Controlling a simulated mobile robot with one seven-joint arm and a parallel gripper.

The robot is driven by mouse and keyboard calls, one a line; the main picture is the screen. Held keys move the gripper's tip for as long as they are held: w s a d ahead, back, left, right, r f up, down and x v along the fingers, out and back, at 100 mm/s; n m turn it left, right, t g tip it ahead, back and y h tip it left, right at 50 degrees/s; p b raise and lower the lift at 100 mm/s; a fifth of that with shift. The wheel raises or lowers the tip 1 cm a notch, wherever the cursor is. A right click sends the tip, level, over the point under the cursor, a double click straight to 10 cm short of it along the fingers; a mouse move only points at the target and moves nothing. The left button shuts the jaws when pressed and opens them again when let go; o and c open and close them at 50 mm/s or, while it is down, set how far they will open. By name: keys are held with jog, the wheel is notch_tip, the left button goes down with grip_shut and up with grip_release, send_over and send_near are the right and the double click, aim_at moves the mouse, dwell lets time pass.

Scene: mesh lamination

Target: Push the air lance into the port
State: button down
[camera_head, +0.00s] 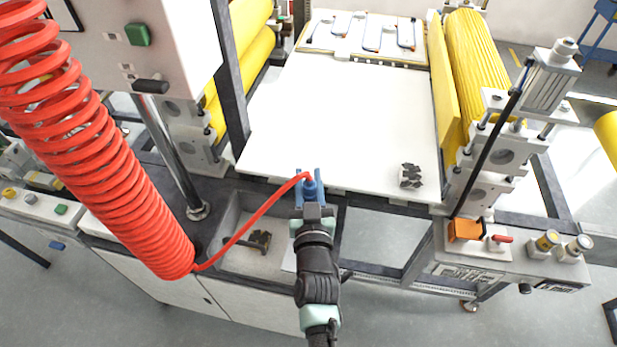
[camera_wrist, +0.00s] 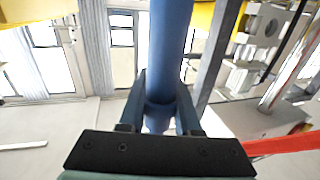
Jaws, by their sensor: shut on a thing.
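The air lance (camera_head: 309,187) is a blue tube with a thin red hose at its upper end. My gripper (camera_head: 311,196) is shut on it, over the front edge of the white table. In the wrist view the lance (camera_wrist: 169,50) stands as a thick blue tube between the two dark fingers (camera_wrist: 160,115), which touch it on both sides. The lance's lower tip is hidden by the gripper in the head view. I cannot make out which opening is the port.
A red coiled hose (camera_head: 95,150) hangs at the left, its thin end (camera_head: 250,222) running to the lance. The white table (camera_head: 340,120) is mostly clear, with a dark bracket (camera_head: 411,176) at right. Yellow rollers (camera_head: 475,65) flank it. An orange block (camera_head: 465,230) sits at front right.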

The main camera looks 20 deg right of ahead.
jog(key=shift+f+b, duration=2.8)
jog(key=shift+f, duration=0.2)
jog(key=shift+f+b, duration=0.35)
jog(key=shift+b, duration=0.05)
jog(key=shift+f+b, duration=2.6)
jog(key=shift+f, duration=0.1)
jog(key=c, duration=0.5)
grip_release()
